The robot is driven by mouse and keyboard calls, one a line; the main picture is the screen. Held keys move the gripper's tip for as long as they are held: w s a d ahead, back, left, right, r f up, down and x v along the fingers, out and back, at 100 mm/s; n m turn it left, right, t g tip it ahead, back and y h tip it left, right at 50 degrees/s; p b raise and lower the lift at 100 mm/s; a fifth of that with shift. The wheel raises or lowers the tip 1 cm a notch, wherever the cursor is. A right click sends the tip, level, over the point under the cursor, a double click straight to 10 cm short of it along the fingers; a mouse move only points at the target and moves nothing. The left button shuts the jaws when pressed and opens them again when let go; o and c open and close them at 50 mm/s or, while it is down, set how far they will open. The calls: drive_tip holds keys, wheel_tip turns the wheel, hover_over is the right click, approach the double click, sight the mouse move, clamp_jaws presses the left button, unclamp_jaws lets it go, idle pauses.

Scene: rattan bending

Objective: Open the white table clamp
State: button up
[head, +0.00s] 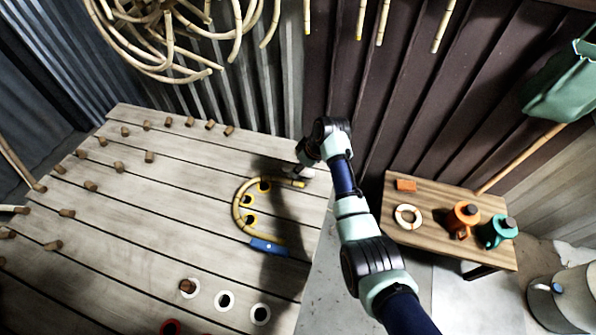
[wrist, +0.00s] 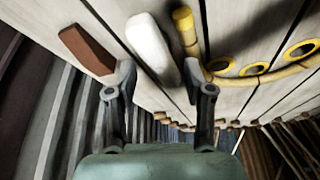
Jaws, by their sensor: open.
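The white table clamp (wrist: 148,40) is a pale rounded bar on the table in the wrist view, beside the yellow-taped end of a bent rattan pole (wrist: 186,32). My gripper (wrist: 160,74) is open, its two fingers pointing at the near end of the clamp, with the clamp lined up between them. I cannot tell whether the fingers touch it. In the head view my gripper (head: 301,162) is at the right edge of the table and hides most of the clamp. The curved rattan pole (head: 238,212) lies around yellow-rimmed holes there.
A blue clamp (head: 268,247) lies across the pole's other end. A reddish-brown block (wrist: 86,49) is left of the white clamp in the wrist view. Wooden pegs (head: 150,157) stand on the slatted table (head: 190,220). A side table (head: 440,240) with orange and green items stands at right.

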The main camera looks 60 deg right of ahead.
drive_tip(key=shift+x, duration=1)
clamp_jaws()
drive_tip(key=n+y+b, duration=0.1)
drive_tip(key=n, duration=0.2)
drive_tip(key=shift+d+f, duration=0.1)
drive_tip(key=shift+n+y, duration=0.3)
drive_tip(key=shift+n, duration=0.2)
